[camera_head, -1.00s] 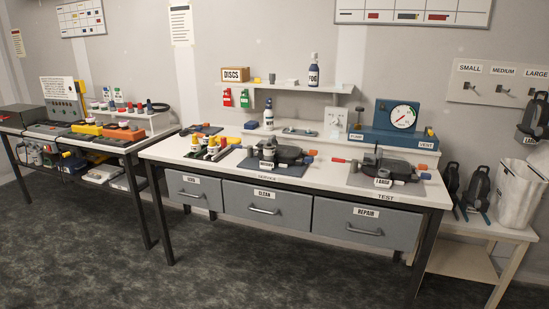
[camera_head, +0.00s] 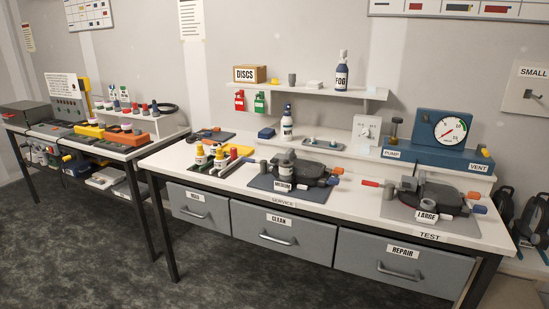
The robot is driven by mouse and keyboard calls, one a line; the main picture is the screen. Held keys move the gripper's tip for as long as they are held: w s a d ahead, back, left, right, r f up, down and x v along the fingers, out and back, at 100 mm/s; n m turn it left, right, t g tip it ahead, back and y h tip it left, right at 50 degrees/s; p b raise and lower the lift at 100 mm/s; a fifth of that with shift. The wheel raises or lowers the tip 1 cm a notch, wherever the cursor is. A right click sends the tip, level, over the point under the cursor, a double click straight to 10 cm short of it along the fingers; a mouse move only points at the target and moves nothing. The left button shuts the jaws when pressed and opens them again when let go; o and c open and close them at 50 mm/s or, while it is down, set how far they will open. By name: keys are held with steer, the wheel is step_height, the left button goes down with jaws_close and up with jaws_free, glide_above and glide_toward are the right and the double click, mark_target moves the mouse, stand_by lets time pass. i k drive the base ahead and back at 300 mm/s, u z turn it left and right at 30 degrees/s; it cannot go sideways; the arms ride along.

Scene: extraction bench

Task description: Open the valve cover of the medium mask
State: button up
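The medium mask (camera_head: 312,170) lies on a dark mat in the service area of the white bench. A round grey part with a "MEDIUM" label (camera_head: 283,187) faces the front of it. I cannot tell at this size whether its valve cover is open or closed. Orange and blue pieces show at its right side. A second mask, labelled "LARGE" (camera_head: 427,216), lies on a grey mat in the test area to the right. My gripper is not in view.
Small bottles stand in a tray (camera_head: 212,164) left of the medium mask. A blue pump unit (camera_head: 438,142) with a gauge stands behind the large mask. Drawers (camera_head: 274,231) front the bench. A second bench (camera_head: 117,155) stands left. The dark floor in front is clear.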

mark_target(278, 157)
steer(key=i, duration=1)
steer(key=u, duration=4.35)
steer(key=i, duration=0.1)
steer(key=z, duration=3.35)
steer(key=k, duration=0.2)
steer(key=u, duration=2.35)
steer(key=k, duration=0.25)
